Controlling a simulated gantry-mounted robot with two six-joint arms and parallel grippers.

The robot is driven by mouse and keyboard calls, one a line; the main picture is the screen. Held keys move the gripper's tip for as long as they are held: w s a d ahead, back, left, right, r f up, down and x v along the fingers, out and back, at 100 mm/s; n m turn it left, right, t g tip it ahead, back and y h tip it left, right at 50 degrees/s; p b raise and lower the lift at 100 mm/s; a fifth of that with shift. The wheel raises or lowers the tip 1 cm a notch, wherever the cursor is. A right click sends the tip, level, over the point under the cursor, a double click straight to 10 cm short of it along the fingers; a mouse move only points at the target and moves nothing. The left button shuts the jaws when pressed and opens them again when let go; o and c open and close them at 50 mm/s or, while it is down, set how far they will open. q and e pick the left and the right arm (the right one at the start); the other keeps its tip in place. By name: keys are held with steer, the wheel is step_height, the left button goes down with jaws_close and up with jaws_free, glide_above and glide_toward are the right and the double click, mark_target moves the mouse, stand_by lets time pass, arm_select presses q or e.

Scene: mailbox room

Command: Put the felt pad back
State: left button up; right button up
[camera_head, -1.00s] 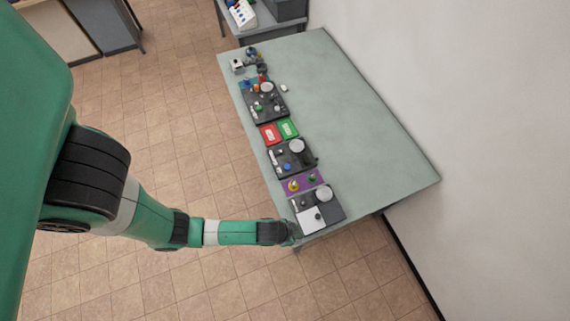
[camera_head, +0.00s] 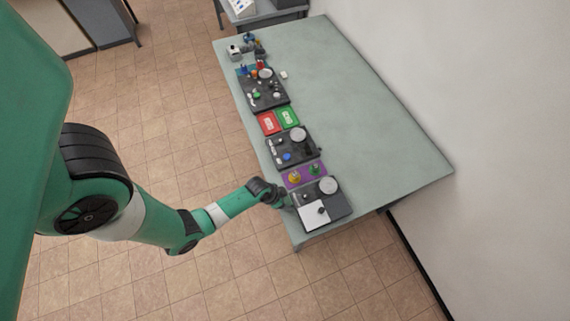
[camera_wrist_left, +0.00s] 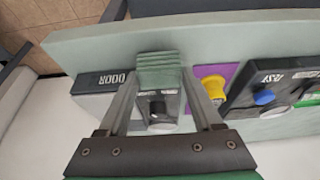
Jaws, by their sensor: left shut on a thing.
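My left gripper (camera_head: 281,199) is at the near left edge of the table, beside the dark board at its near end. In the left wrist view, its two fingers (camera_wrist_left: 158,85) are shut on a grey-green layered piece, which looks like the felt pad (camera_wrist_left: 158,62). The dark board (camera_head: 338,207) carries a white square plate and a pale round disc (camera_head: 328,186). It also shows in the left wrist view, marked "DOOR" (camera_wrist_left: 108,80). In the head view the pad is too small to make out. My right gripper is not in view.
A purple mat (camera_head: 291,182) with a yellow and a green knob lies just beyond the board. Further along are another dark board (camera_head: 282,158), red (camera_head: 268,122) and green (camera_head: 287,117) trays, and a third board. The table's right half is clear, with a wall beyond.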

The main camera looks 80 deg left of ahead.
arm_select(q)
steer(key=shift+f, duration=0.65)
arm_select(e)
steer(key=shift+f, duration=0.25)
arm_select(q)
steer(key=shift+f, duration=0.2)
steer(key=o, duration=1.3)
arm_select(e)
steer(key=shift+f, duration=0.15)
arm_select(q)
steer(key=shift+r, duration=0.1)
steer(key=p+v, duration=0.9)
steer(key=v, duration=0.3)
steer(key=shift+r, duration=0.15)
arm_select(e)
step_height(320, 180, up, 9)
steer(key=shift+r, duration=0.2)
